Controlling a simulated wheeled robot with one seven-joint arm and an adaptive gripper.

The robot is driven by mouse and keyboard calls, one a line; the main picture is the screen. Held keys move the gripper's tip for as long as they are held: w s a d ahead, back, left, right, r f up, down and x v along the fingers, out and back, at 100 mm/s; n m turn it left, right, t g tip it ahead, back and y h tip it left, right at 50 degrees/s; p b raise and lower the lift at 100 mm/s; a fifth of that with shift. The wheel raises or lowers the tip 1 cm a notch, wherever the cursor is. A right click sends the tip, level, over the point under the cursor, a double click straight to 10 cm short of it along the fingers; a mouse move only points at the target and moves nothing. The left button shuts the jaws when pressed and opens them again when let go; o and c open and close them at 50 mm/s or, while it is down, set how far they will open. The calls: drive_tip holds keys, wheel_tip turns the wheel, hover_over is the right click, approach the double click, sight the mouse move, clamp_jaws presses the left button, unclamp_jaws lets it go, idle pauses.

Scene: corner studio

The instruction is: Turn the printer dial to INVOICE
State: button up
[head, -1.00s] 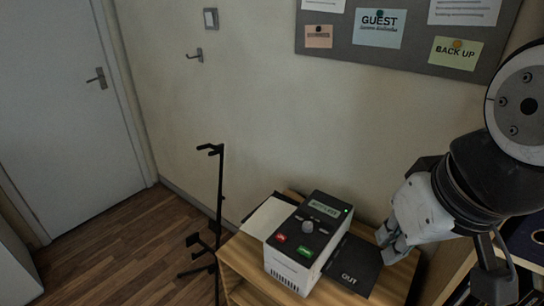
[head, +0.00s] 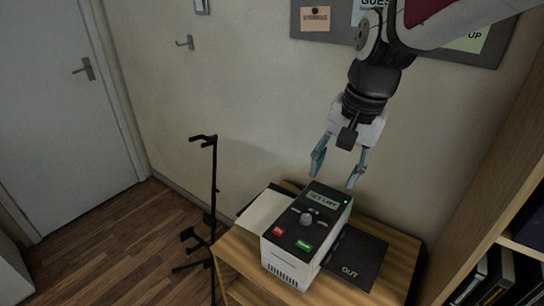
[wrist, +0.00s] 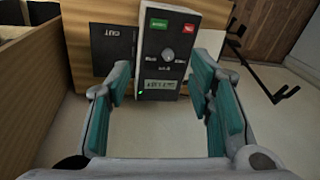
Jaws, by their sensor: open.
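The printer (head: 285,262) is a white box with a dark sloped top, standing on a wooden stand. Its grey round dial (head: 306,219) sits mid-panel, with small marks around it that I cannot read. The lit display (head: 323,199) seems to read "SET LABE…". In the wrist view the dial (wrist: 168,55) shows between red and green buttons and the display (wrist: 159,86). My gripper (head: 338,174) is open and empty, above the printer's rear edge, pointing down. In the wrist view its teal-padded fingers (wrist: 162,92) spread wide either side of the display end, apart from the dial.
The red button (head: 278,231) and green button (head: 304,246) lie just in front of the dial. A dark OUT tray (head: 360,258) is right of the printer, white paper (head: 266,212) left. A black stand (head: 214,190) rises at left. Wall behind, shelf (head: 500,265) at right.

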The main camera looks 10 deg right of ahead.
sight(306, 217)
drive_tip(key=w+f+m+g+h+b, duration=0.1)
drive_tip(key=w+f+m+g+b, duration=0.3)
drive_tip(key=w+f, duration=0.9)
wheel_tip(306, 217, down, 13)
drive_tip(key=shift+f+m+t, duration=0.15)
drive_tip(key=shift+m+t, duration=0.25)
drive_tip(key=shift+t, duration=0.7)
clamp_jaws()
